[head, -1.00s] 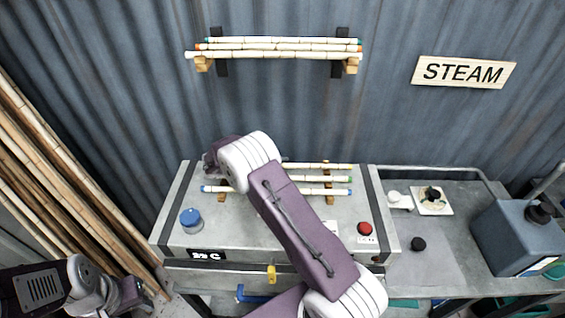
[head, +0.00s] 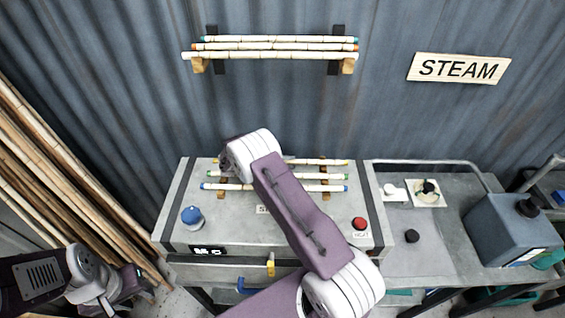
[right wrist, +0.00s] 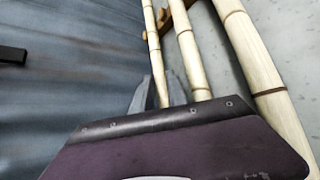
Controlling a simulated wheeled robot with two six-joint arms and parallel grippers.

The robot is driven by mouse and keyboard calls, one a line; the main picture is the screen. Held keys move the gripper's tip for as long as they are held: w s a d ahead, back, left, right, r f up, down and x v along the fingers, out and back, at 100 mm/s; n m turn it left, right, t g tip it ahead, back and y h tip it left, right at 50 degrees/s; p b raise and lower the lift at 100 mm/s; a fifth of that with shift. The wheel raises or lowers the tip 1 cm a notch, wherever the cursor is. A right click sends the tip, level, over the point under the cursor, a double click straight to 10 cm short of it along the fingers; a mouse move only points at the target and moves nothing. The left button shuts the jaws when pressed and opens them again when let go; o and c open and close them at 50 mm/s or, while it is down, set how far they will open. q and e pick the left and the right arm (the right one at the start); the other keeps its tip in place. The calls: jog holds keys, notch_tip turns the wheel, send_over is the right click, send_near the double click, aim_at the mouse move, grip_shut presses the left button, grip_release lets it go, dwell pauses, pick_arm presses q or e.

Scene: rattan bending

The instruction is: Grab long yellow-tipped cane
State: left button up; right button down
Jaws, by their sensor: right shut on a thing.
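The long yellow-tipped cane (head: 325,162) is the rearmost of three canes lying across the grey steam box; its yellow tip points right. My right gripper (right wrist: 159,94) is shut on this cane, the leftmost in the right wrist view (right wrist: 153,50), with one finger on each side. In the head view my right arm hides the gripped part. The green-tipped cane (head: 320,176) and blue-tipped cane (head: 325,188) lie in front, on the wooden rests. My left gripper (head: 133,282) is low at the left, away from the canes; its fingers are too unclear to read.
The steam box (head: 240,232) carries a blue knob (head: 192,216) and a red button (head: 360,224). A wall rack (head: 199,66) holds more canes above. Tall bamboo poles (head: 60,170) lean at the left. A grey-blue container (head: 510,232) stands at the right.

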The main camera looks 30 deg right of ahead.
jog(key=shift+f, duration=0.1)
jog(key=shift+b, duration=0.3)
jog(key=r+b, duration=0.1)
jog(key=r, duration=0.1)
jog(key=r+b, duration=0.2)
jog(key=shift+s+d, duration=0.1)
jog(key=shift+d, duration=0.1)
jog(key=s+d+r+b, duration=0.4)
jog(key=s+r, duration=0.3)
jog(key=s, duration=0.3)
jog(key=shift+s+d+b, duration=0.15)
jog(key=shift+d+b, duration=0.05)
jog(key=shift+b, duration=0.3)
